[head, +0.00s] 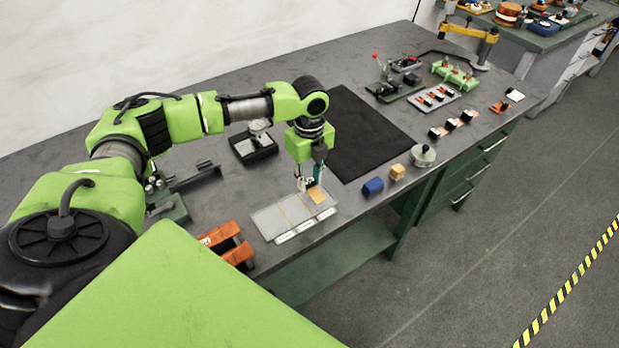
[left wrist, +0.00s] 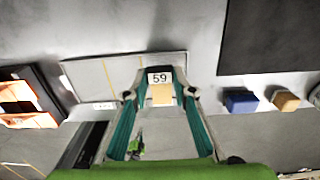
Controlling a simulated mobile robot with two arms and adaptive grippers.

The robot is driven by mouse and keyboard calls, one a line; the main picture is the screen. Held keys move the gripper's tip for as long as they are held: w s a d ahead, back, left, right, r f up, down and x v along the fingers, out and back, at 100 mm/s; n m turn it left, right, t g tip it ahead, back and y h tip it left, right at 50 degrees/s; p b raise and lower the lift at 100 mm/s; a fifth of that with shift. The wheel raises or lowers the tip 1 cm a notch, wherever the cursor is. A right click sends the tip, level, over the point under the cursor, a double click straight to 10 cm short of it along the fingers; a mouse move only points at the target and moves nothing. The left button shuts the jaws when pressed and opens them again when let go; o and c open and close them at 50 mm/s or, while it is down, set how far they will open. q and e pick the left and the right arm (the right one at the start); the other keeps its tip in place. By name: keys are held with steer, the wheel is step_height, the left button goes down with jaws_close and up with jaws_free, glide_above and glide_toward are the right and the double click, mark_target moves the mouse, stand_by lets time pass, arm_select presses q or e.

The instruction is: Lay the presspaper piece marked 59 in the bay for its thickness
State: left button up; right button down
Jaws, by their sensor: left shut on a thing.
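The presspaper piece (left wrist: 162,96) is a small tan piece with a white tag reading 59, seen between my left fingers in the left wrist view. In the head view the tan piece (head: 317,195) shows just below the fingertips. My left gripper (head: 309,186) points down and is shut on it. The flat grey tray (head: 268,221) has bays split by thin yellowish lines, with white labels along its front edge, too small to read. The piece is over the right-hand bay; I cannot tell whether it touches the tray floor. The tray (left wrist: 85,78) also shows in the left wrist view. My right gripper is out of view.
A blue block (head: 373,186), a tan block (head: 397,171) and a round metal object (head: 423,155) stand right of the tray. An orange holder (head: 228,243) is at its left. A black mat (head: 360,135) lies behind. The table's front edge is close to the tray.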

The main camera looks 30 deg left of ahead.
arm_select(q)
steer(key=shift+f, duration=0.65)
steer(key=shift+p, duration=0.65)
stand_by(0.6)
steer(key=shift+f, duration=0.8)
stand_by(1.5)
steer(key=o, duration=0.8)
steer(key=shift+r, duration=0.15)
steer(key=shift+r+p, duration=1.4)
steer(key=shift+p, duration=0.4)
steer(key=o, duration=0.6)
steer(key=shift+c, duration=0.2)
